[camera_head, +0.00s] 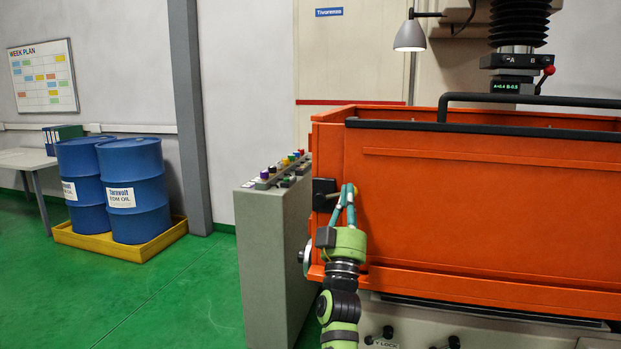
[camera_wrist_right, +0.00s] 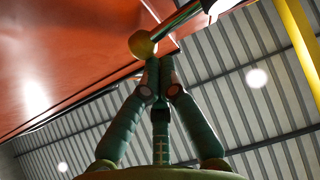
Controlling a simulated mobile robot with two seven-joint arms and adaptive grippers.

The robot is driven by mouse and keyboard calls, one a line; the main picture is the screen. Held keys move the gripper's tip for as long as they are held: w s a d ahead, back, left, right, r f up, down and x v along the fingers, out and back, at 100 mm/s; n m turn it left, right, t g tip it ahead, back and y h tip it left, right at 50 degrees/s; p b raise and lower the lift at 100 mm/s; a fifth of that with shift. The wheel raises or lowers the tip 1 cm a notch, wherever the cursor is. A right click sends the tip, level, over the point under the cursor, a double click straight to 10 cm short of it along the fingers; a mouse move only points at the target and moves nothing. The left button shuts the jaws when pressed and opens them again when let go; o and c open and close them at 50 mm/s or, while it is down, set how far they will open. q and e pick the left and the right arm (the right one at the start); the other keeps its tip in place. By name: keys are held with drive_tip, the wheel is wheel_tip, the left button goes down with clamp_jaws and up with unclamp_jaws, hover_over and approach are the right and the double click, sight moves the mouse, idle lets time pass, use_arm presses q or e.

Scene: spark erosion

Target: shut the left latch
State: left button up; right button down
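The orange tank front (camera_head: 480,210) carries a black latch plate (camera_head: 323,194) at its left end. The latch's yellow ball knob (camera_head: 355,190) shows just right of my right gripper's fingertips (camera_head: 347,188). In the right wrist view the yellow knob (camera_wrist_right: 142,44) sits on a dark lever (camera_wrist_right: 178,20) near the orange panel. There my right gripper's green fingers (camera_wrist_right: 159,68) converge with their tips together, shut, just below the knob. I cannot tell whether they touch it. Part of the latch is hidden behind the fingers in the head view. My left gripper is not in view.
A grey control console (camera_head: 270,235) with coloured buttons stands close to the left of my right arm. A black rail (camera_head: 480,128) runs along the tank's top edge. Blue drums (camera_head: 135,190) stand in a yellow tray (camera_head: 100,243) far left. Green floor between is clear.

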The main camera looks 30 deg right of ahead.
drive_tip(key=shift+s+d+f, duration=0.1)
drive_tip(key=shift+d+f, duration=0.05)
drive_tip(key=shift+f, duration=0.55)
idle(0.8)
drive_tip(key=shift+r, duration=0.1)
